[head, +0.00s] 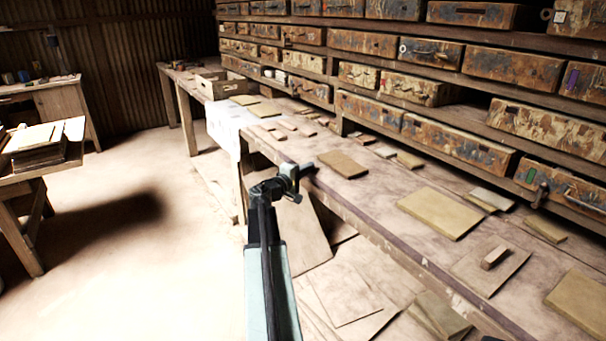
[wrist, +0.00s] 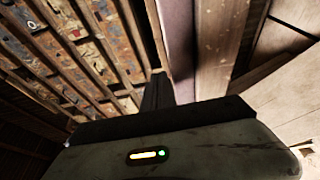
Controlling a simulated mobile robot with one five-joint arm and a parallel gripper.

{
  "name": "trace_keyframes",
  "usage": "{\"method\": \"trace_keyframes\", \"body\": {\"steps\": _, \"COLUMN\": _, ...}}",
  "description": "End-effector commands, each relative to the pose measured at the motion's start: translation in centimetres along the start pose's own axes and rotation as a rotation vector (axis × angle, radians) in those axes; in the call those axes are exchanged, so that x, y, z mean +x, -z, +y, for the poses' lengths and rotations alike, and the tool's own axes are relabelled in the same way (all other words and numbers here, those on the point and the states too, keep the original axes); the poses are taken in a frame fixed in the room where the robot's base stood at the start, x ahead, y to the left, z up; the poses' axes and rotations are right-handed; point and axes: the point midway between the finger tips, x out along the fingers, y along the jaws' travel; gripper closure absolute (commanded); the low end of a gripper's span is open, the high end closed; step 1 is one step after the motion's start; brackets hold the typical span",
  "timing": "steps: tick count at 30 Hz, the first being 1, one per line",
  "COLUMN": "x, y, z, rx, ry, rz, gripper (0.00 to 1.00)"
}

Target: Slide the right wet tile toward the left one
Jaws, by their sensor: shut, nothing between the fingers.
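Several flat tan tiles lie on the long wooden bench (head: 385,205). A small tan tile (head: 342,164) lies near the middle of the bench. A larger yellowish tile (head: 440,213) lies to its right, with bare bench between them. I cannot tell which tiles are the wet ones. My gripper (head: 305,170) is at the bench's front edge, left of the small tan tile and apart from it. In the wrist view my gripper (wrist: 157,88) shows as dark fingers closed together, with nothing held. No tile can be made out clearly there.
Rows of worn drawers (head: 460,150) stand along the back of the bench. A small block (head: 494,257) sits on a thin board at the right. Boards (head: 340,290) lean below the bench. A side table (head: 45,160) stands at the left, with open floor between.

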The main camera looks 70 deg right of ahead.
Motion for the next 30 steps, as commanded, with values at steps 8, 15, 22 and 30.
{"method": "trace_keyframes", "body": {"steps": 8, "x": 3.3, "y": -2.6, "z": 0.0, "rx": 0.000, "ry": 0.000, "rz": -0.003, "gripper": 1.00}}
{"method": "trace_keyframes", "body": {"steps": 15, "x": 3.7, "y": -4.0, "z": 0.0, "rx": 0.001, "ry": 0.001, "rz": -0.001, "gripper": 1.00}}
{"method": "trace_keyframes", "body": {"steps": 22, "x": 3.8, "y": -4.0, "z": 0.0, "rx": 0.001, "ry": 0.001, "rz": -0.002, "gripper": 1.00}}
{"method": "trace_keyframes", "body": {"steps": 30, "x": 4.2, "y": -6.2, "z": 0.0, "rx": 0.001, "ry": 0.001, "rz": -0.005, "gripper": 1.00}}
